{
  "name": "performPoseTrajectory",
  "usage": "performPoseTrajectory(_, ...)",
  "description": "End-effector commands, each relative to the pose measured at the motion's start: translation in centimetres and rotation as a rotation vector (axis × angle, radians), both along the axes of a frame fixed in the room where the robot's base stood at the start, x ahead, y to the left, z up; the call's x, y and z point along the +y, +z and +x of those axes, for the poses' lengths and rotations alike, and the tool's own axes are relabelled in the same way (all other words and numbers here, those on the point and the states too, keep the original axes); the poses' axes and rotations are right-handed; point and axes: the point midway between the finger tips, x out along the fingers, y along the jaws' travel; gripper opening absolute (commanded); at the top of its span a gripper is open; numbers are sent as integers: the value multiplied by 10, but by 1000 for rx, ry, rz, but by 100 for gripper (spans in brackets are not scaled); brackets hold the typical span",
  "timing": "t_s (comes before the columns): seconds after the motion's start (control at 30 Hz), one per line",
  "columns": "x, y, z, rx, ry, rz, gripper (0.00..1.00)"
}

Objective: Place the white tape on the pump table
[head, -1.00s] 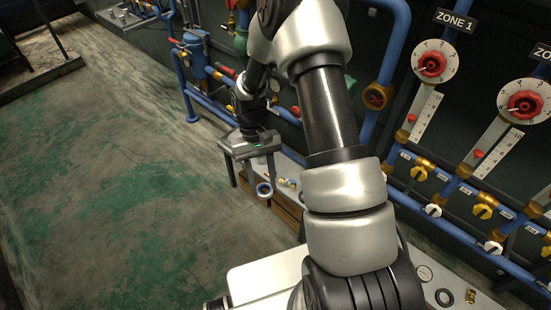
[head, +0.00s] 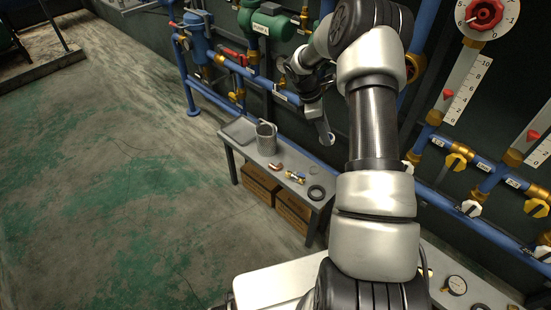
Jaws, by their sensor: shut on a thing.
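My gripper (head: 325,128) is in the upper middle of the head view, beyond and to the right of a small grey table. It is shut on a small pale ring-like thing (head: 328,139), which looks like the white tape, though it is mostly edge-on and too small to be sure. It is held in the air, apart from the tabletop. The small grey table (head: 238,150), perhaps the pump table, stands below and left of the gripper. My arm hides part of the wall behind.
On the grey table are a tray (head: 240,130), a metal container (head: 266,139), brass fittings (head: 296,177) and a black ring (head: 316,193). Wooden crates (head: 262,184) stand beneath. Blue pipes and valves line the wall. The left floor is clear.

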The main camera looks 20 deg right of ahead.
Motion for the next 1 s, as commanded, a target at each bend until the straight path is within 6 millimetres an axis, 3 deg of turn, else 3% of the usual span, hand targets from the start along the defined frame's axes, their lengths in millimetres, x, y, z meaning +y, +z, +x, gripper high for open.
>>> performPoseTrajectory(0.1, -43, -44, 7, 8, 351, 4, 16)
performPoseTrajectory(0.2, -66, -77, 11, 8, 663, 6, 16)
performPoseTrajectory(0.3, -78, -109, 10, 9, 963, 8, 16)
performPoseTrajectory(0.5, -77, -160, -1, 4, 1488, 8, 16)
performPoseTrajectory(0.63, -73, -173, -6, 0, 1647, 4, 16)
performPoseTrajectory(0.83, -70, -184, -7, 3, 1706, 1, 16)
performPoseTrajectory(1.0, -68, -219, -7, 4, 1706, 2, 16)
